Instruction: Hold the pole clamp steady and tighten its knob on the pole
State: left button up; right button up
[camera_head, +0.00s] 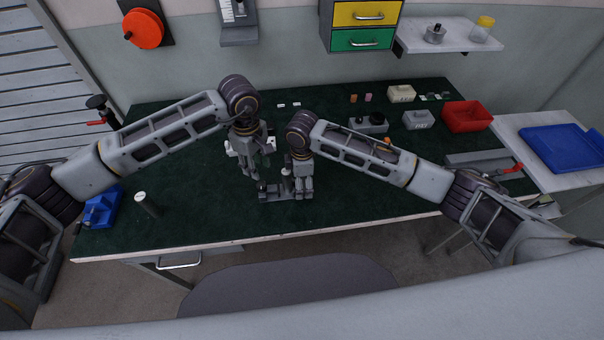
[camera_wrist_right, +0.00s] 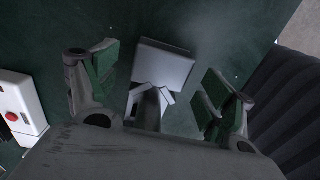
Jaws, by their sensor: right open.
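A small grey fixture (camera_head: 268,194) stands near the front middle of the green bench, with a short upright part beside my right gripper. I take it for the pole clamp and pole, but the knob cannot be made out. In the right wrist view a grey plate (camera_wrist_right: 165,62) and light angled pieces around a dark post show between the green finger pads. My right gripper (camera_head: 302,192) points down at the fixture; its fingers (camera_wrist_right: 155,88) are apart, one on each side. My left gripper (camera_head: 250,174) points down just behind and left of the fixture, apart from it; its finger gap is unclear.
A white box with a red button (camera_wrist_right: 20,108) shows beside the right gripper. A red bin (camera_head: 467,117), grey blocks (camera_head: 418,119) and a blue tray (camera_head: 565,147) are at the right. The bench's front right is clear.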

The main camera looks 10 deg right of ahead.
jog(key=shift+f, duration=1.1)
jog(key=shift+c, duration=0.5)
jog(key=c, duration=1.2)
jog(key=o, duration=1)
jog(key=c, duration=0.9)
jog(key=shift+o, duration=0.2)
